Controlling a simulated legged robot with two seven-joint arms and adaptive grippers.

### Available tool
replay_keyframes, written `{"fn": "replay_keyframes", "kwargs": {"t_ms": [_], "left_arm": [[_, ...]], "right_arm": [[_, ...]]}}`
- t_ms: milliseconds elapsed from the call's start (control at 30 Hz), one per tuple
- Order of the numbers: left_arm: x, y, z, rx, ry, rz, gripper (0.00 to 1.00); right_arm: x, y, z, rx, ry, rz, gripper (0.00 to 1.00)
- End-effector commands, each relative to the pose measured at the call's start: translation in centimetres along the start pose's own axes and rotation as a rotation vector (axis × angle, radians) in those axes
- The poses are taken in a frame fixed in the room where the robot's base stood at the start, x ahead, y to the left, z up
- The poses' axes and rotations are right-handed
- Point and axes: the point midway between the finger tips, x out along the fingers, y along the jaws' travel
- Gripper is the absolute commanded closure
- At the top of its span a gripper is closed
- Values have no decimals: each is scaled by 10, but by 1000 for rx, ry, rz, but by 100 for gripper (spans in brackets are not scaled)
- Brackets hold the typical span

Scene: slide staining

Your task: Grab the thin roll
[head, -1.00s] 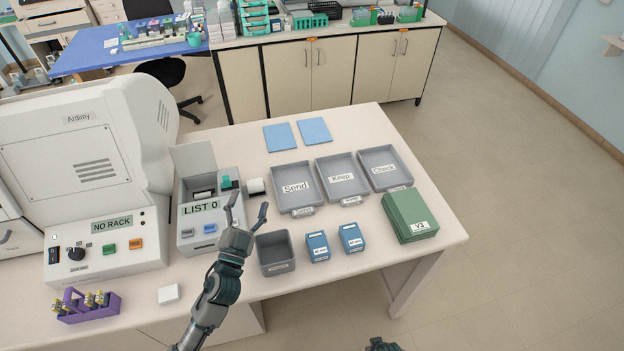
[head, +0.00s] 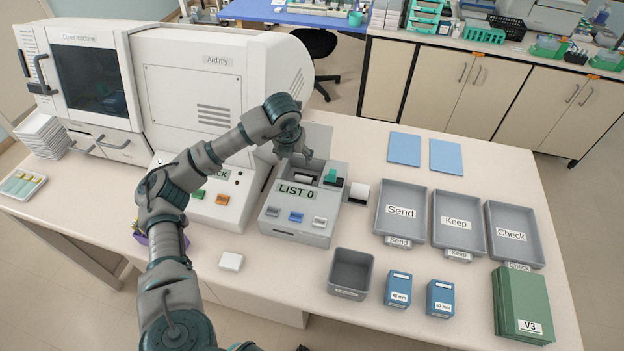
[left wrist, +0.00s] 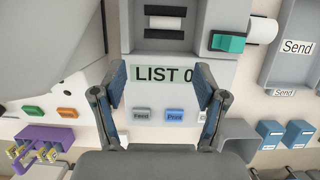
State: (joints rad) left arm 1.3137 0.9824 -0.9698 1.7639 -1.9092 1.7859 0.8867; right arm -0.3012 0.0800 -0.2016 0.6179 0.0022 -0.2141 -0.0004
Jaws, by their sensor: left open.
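A grey printer labelled LIST 0 (head: 297,222) has its lid raised. My left gripper (head: 296,155) is above the printer's rear left part, partly covering the bay in the head view. In the left wrist view its fingers (left wrist: 161,75) are apart with nothing between them, below the thin roll.
A green-topped part (head: 331,177) sits in the printer beside the bay. The Ardimy machine (head: 215,85) stands close on the left. Grey trays (head: 402,240), an empty grey bin (head: 352,270) and blue boxes (head: 397,290) are to the right. Dark parts at the bottom edge may be my right gripper.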

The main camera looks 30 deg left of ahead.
Motion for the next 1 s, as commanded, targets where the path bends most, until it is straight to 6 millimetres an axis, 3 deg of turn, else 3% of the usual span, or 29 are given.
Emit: {"fn": "replay_keyframes", "kwargs": {"t_ms": [200,400,633,833,1000], "left_arm": [[53,-4,-1,6,6,-1,28],[91,-3,0,6,3,-5,28],[109,-3,2,6,4,-6,28],[140,-4,9,6,4,-7,28],[154,-5,8,7,2,-6,28]], "right_arm": [[-6,2,-2,0,0,0,100],[-9,2,-3,-2,1,2,100],[-12,1,-4,0,0,2,100],[-19,0,-5,1,1,1,100],[-20,0,-5,1,1,1,100]]}}
